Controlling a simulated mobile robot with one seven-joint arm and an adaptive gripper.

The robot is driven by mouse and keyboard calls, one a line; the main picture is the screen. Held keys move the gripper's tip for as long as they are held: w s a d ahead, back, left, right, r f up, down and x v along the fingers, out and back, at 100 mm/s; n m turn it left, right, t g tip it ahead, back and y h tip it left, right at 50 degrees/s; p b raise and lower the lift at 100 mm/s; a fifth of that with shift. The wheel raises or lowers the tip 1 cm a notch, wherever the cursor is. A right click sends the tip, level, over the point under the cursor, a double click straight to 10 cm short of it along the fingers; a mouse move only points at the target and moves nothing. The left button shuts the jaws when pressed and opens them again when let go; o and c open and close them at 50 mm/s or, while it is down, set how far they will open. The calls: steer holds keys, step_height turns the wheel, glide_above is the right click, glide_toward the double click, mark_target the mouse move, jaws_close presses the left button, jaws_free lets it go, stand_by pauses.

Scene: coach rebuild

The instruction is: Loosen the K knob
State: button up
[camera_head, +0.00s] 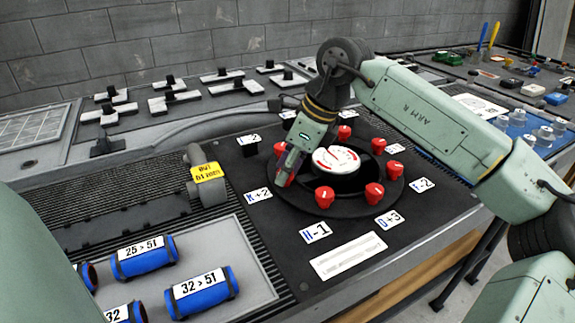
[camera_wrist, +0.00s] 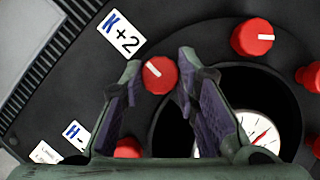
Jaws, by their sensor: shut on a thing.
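The K knob (camera_wrist: 160,75) is a small red round knob with a white pointer line, beside the card marked K +2 (camera_wrist: 122,35) in the wrist view. My gripper (camera_wrist: 160,62) has one finger on each side of it and is shut on it. The line on the knob slants toward the upper left. In the head view my gripper (camera_head: 284,178) reaches down to the left side of the black round plate (camera_head: 300,203), near the K +2 card (camera_head: 258,195). There the K knob is hidden behind my fingers.
Several other red knobs, such as one by the H -1 card (camera_head: 324,197), ring a white dial (camera_head: 336,160). A grey fitting with a yellow tag (camera_head: 207,172) stands to the left. Blue cylinders (camera_head: 200,290) lie at the lower left.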

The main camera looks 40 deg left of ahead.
stand_by(0.4)
steer(key=o, duration=1.1)
steer(key=v, duration=1.2)
